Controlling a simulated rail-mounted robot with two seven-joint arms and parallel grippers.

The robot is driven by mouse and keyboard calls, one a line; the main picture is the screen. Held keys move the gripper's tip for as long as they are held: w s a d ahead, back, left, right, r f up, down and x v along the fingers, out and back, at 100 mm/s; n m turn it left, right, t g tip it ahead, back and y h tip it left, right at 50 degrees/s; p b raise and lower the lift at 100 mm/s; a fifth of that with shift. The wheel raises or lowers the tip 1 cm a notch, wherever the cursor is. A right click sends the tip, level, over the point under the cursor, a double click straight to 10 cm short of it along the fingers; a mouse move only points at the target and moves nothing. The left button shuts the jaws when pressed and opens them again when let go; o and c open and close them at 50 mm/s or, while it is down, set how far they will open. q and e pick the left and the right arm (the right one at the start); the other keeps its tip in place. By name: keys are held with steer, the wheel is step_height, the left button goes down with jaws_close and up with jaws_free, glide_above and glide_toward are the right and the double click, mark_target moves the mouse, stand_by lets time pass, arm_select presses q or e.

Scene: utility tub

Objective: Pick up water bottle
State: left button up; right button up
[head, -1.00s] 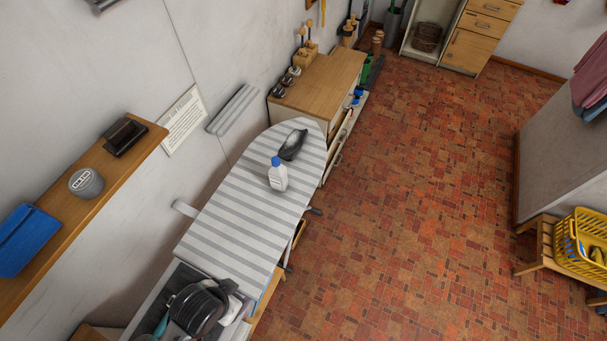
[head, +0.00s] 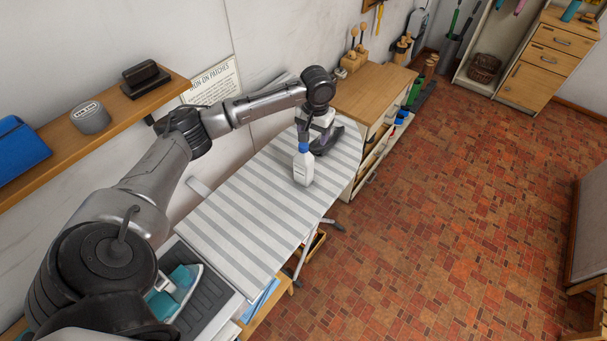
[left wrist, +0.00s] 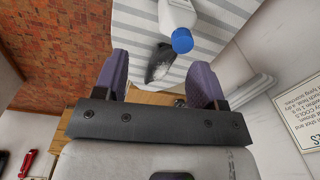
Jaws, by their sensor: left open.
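The water bottle (head: 303,170) is white with a blue cap and stands upright on the striped ironing board (head: 255,213). In the left wrist view the bottle (left wrist: 174,14) shows at the top, beyond the fingertips, with its cap towards me. My left gripper (head: 309,128) is over the board, just behind and above the bottle in the head view, partly hidden by its own wrist. In the left wrist view its two purple-grey fingers (left wrist: 159,75) are spread apart with nothing held between them. My right gripper is not in view.
A dark grey object (head: 328,141) lies on the board close behind the bottle; it also shows between the fingers in the left wrist view (left wrist: 160,63). A teal iron (head: 178,288) sits at the board's near end. A wall shelf (head: 125,124) runs along the left. The floor (head: 450,200) at right is clear.

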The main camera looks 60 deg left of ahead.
mark_target(303, 145)
arm_select(q)
steer(key=a+r+n, duration=0.2)
steer(key=a, duration=0.2)
steer(key=f, duration=0.7)
steer(key=shift+s+a+f+b, duration=0.1)
steer(key=shift+a+f+b, duration=0.1)
steer(key=shift+a+b, duration=0.15)
steer(key=shift+a+f, duration=0.2)
steer(key=shift+f, duration=2.4)
steer(key=shift+c, duration=0.4)
jaws_close()
